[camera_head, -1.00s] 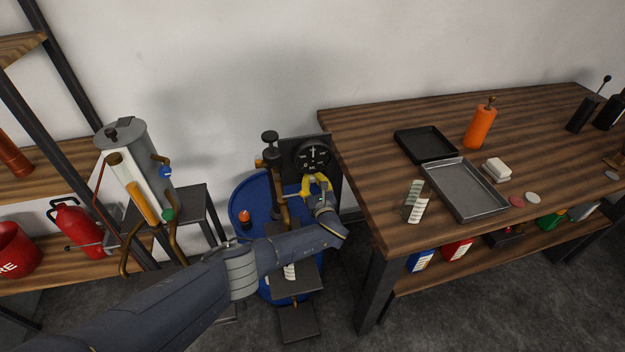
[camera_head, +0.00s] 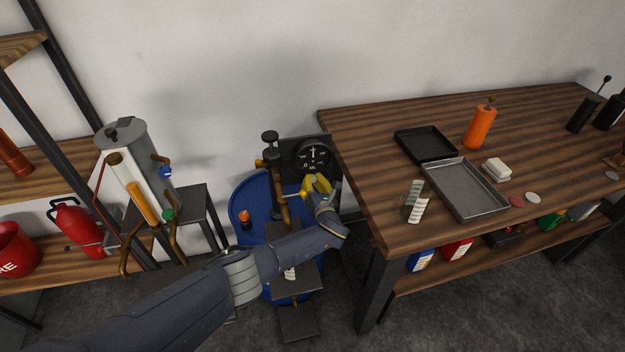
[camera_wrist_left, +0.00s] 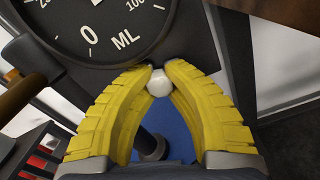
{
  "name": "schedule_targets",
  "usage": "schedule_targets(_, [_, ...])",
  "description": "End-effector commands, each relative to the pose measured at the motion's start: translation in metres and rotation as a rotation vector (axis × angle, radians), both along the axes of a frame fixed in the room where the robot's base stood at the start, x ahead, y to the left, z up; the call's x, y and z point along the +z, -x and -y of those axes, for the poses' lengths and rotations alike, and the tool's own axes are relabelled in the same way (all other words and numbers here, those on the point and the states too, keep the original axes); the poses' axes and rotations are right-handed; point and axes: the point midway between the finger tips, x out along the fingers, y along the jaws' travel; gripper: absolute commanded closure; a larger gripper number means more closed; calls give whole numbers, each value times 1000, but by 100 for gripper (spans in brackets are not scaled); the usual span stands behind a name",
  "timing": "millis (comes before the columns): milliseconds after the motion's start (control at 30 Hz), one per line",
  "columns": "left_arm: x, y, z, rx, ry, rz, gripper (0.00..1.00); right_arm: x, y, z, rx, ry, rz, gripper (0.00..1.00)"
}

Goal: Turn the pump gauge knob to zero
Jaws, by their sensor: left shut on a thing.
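The pump gauge (camera_head: 313,156) is a round black dial with white marks, mounted on a dark plate above the blue drum (camera_head: 240,209). Its lower part, with "0", "100" and "ML", fills the top of the left wrist view (camera_wrist_left: 98,28). My left gripper (camera_head: 318,183) with yellow fingers is just below the dial. In the left wrist view the fingertips (camera_wrist_left: 159,72) are closed on a small white knob (camera_wrist_left: 159,84) under the dial's edge. The gauge needle points about upward in the head view. My right gripper is not in view.
A wooden table (camera_head: 370,185) stands close to the right of the gauge, with a black tray (camera_head: 425,145), a grey tray (camera_head: 466,190) and an orange bottle (camera_head: 480,127). A grey tank (camera_head: 140,150) on a stand and a shelf with red items are at the left.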

Motion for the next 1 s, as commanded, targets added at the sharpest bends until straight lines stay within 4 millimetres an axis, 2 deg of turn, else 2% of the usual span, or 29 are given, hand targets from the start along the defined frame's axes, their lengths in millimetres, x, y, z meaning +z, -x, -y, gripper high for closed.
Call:
schedule_targets(33, [5, -2, 0, 0, -3, 9, 100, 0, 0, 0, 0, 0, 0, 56])
schedule_targets(300, [6, -3, 0, 0, -3, 10, 100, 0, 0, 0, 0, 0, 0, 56])
schedule_targets(333, [6, -3, 0, 0, -3, 10, 86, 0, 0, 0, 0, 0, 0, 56])
schedule_targets(600, [3, -1, 0, 0, -1, 5, 54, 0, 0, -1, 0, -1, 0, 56])
schedule_targets(1000, [1, 4, 2, -2, 1, 2, 54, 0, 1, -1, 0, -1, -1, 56])
